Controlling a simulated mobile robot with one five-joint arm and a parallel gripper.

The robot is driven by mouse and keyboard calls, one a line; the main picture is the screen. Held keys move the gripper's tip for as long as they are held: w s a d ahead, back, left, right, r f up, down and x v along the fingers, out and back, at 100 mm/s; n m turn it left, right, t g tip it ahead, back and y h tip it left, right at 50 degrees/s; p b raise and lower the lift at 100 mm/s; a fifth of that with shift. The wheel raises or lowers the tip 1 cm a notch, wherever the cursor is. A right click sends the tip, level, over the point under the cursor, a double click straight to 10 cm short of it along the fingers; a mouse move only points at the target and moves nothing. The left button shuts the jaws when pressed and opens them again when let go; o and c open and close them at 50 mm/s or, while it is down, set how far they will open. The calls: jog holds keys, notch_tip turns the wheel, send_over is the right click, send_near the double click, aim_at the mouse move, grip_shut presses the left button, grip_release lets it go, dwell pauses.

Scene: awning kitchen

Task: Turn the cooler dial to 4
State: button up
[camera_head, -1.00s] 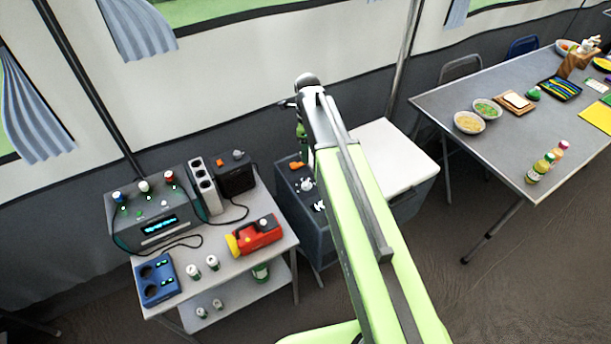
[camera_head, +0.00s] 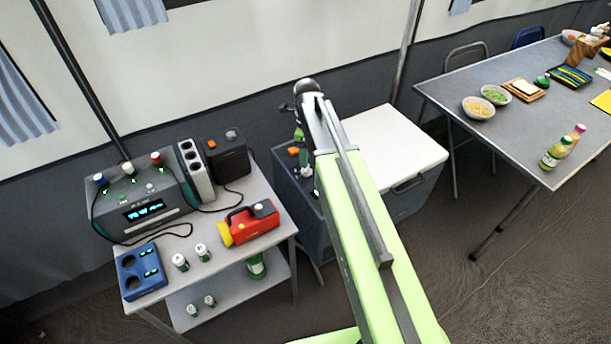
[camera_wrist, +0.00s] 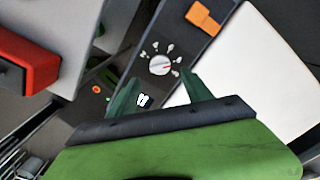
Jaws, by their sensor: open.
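The cooler (camera_head: 408,150) has a white lid and a dark control panel. Small white markings ring the dial, too small to read. My gripper (camera_wrist: 160,78) is open, with its two green fingers pointing toward the dial, one on each side below it. I cannot tell whether they touch it. In the head view my gripper (camera_head: 301,137) is over the panel and the arm hides most of the dial.
An orange switch (camera_wrist: 203,17) sits above the dial. A side table to the left holds a red device (camera_head: 253,222), a power station (camera_head: 145,205) and a dark box (camera_head: 226,158). A grey table (camera_head: 520,125) with food stands at the right.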

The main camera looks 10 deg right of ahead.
aim_at(306, 170)
notch_tip(306, 170, down, 6)
jog(key=b, duration=0.4)
jog(key=shift+r, duration=0.1)
